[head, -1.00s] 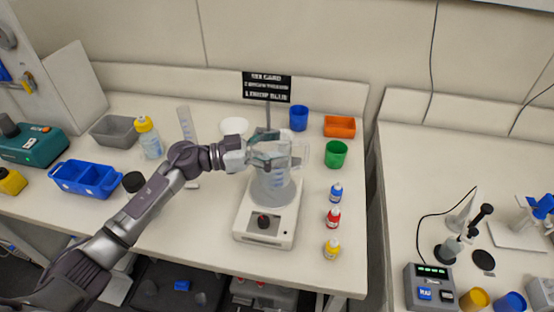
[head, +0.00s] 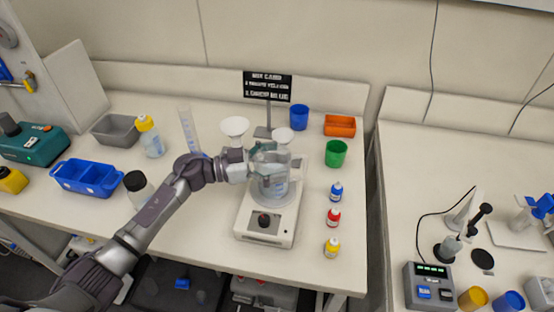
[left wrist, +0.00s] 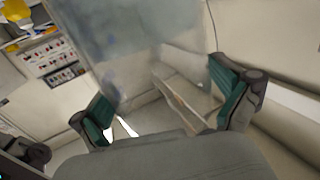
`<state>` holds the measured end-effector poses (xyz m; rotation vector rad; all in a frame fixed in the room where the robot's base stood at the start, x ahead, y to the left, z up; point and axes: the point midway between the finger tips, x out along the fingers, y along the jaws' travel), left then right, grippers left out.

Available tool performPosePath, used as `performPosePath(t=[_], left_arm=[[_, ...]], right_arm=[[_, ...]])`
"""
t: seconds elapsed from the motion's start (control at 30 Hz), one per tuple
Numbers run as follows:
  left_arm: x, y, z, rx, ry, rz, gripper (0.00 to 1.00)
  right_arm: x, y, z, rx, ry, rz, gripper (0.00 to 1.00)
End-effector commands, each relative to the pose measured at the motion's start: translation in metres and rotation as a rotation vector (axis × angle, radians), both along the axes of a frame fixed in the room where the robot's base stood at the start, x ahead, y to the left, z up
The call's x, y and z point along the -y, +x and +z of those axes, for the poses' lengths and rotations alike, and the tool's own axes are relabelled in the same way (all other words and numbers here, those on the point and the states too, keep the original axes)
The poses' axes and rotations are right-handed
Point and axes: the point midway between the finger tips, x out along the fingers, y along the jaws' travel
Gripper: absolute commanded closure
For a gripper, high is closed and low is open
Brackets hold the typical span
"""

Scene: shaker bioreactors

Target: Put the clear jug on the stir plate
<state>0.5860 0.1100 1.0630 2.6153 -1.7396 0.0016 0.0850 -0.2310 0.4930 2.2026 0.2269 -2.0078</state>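The clear jug (head: 275,185) is upright over the top of the white stir plate (head: 264,226). Its base appears to be at the plate's surface, but I cannot tell whether it bears fully on it. My left gripper (head: 268,161) reaches in from the left at the jug's upper part, its fingers around the jug. In the left wrist view its green-padded fingers (left wrist: 165,105) are wide apart, with the jug's see-through wall (left wrist: 140,50) between them. My right gripper is not in view.
A black sign (head: 267,87) and white funnels (head: 235,127) stand behind the jug. A green cup (head: 336,153) is at the back right.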

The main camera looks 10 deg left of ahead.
Motion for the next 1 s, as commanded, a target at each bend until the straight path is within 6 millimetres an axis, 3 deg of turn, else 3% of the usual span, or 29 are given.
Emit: performPosePath(t=[0.23, 0.5, 0.7, 1.0], left_arm=[[-0.003, -0.001, 0.004, 0.000, 0.001, 0.001, 0.00], [-0.045, -0.019, 0.000, -0.002, 0.005, 0.001, 0.00], [-0.066, -0.027, 0.002, -0.001, 0.003, 0.001, 0.00], [-0.069, -0.029, 0.005, 0.000, 0.000, 0.000, 0.00]], right_arm=[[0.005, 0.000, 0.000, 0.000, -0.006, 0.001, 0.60], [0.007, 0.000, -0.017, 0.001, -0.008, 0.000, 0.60], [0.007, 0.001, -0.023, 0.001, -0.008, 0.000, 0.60], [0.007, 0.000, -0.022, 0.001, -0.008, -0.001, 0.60]])
